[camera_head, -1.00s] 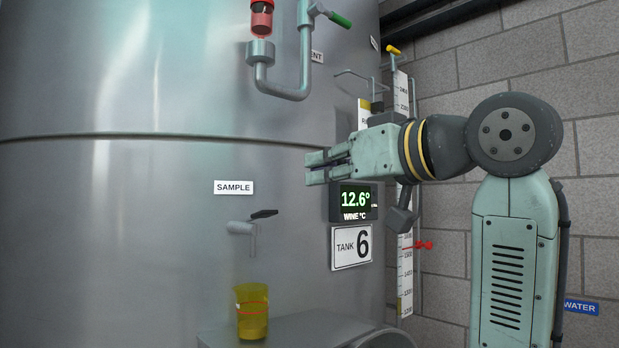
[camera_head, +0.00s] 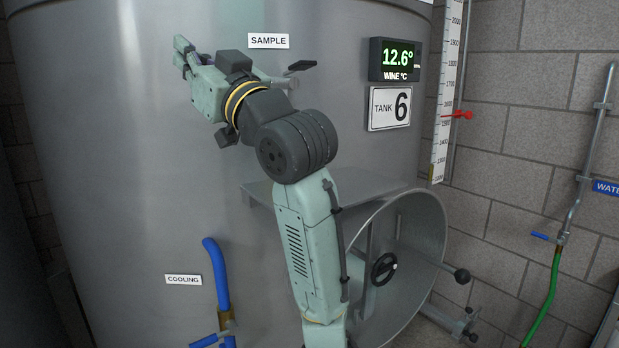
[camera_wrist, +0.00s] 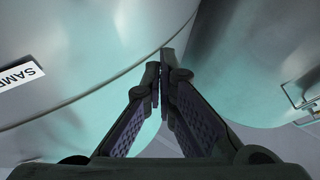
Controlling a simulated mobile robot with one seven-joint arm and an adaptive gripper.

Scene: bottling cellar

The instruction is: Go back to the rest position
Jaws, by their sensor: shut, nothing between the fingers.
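My gripper (camera_head: 180,52) is at the upper left in the head view, in front of the steel tank (camera_head: 130,200), left of the SAMPLE label (camera_head: 268,41). Its fingers point up and left. In the wrist view my gripper (camera_wrist: 163,68) has its fingertips together with nothing between them. My arm is raised and bent in front of the tank. The sample tap's dark lever (camera_head: 302,66) shows just right of the wrist. The yellow beaker is not visible now.
A grey shelf (camera_head: 370,184) juts from the tank behind my arm. Below it, a round open hatch door (camera_head: 428,225) has a handwheel (camera_head: 384,269). A blue cooling pipe (camera_head: 217,270) is lower left. A green hose (camera_head: 543,300) hangs at right. A level scale (camera_head: 447,90) stands by the wall.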

